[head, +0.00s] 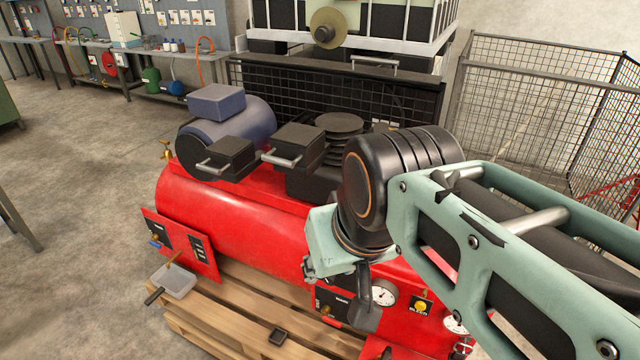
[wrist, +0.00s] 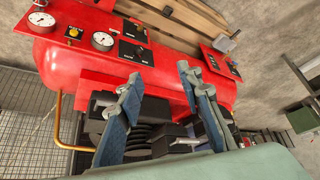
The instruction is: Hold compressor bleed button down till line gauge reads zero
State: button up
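The red compressor (head: 240,230) lies on a pallet, and its tank also fills the top of the wrist view (wrist: 170,75). The wrist view, turned over, shows the yellow button (wrist: 74,32) between both gauges. The gauge readings are too small to make out. My gripper (wrist: 158,80) is open and empty, fingers apart, above the compressor and away from the button. In the head view my arm hides part of the panel.
Black switch panels (wrist: 135,48) sit beside the gauges. A motor (head: 228,125) and pump stand on top of the tank. The wooden pallet (head: 215,318) sticks out in front. A wire cage (head: 540,95) stands at the right. The floor at left is clear.

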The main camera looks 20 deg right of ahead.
jog(key=shift+c, duration=0.3)
grip_shut()
dwell(1.1)
